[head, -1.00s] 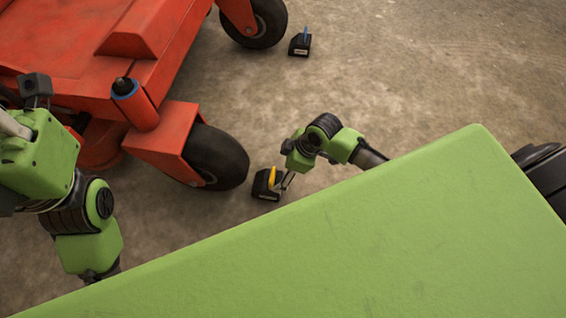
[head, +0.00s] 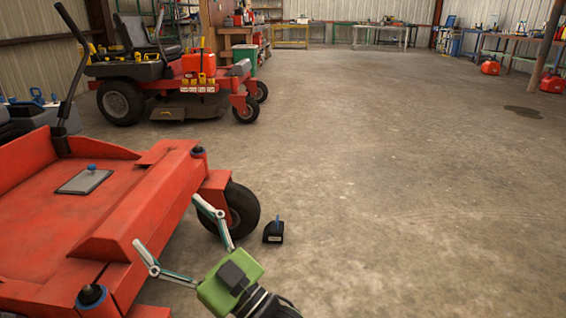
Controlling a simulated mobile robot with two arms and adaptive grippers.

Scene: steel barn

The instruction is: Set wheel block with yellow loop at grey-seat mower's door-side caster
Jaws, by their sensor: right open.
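The wheel block with yellow loop is out of view now. A black wheel block with a blue loop (head: 273,234) stands on the floor just right of a front caster (head: 243,208) of the near red mower (head: 125,215). A second red mower (head: 175,80) with a grey seat (head: 138,30) stands farther back; its front casters (head: 246,108) face right. My right gripper (head: 165,220) is open and empty, its two fingers spread in front of the near mower's front edge. My left gripper is out of view.
A red can (head: 198,68) and small yellow items sit on the far mower. Benches (head: 382,34) line the back wall, and another bench (head: 520,38) with red cans (head: 490,67) below stands at right. The concrete floor (head: 400,170) is wide and clear.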

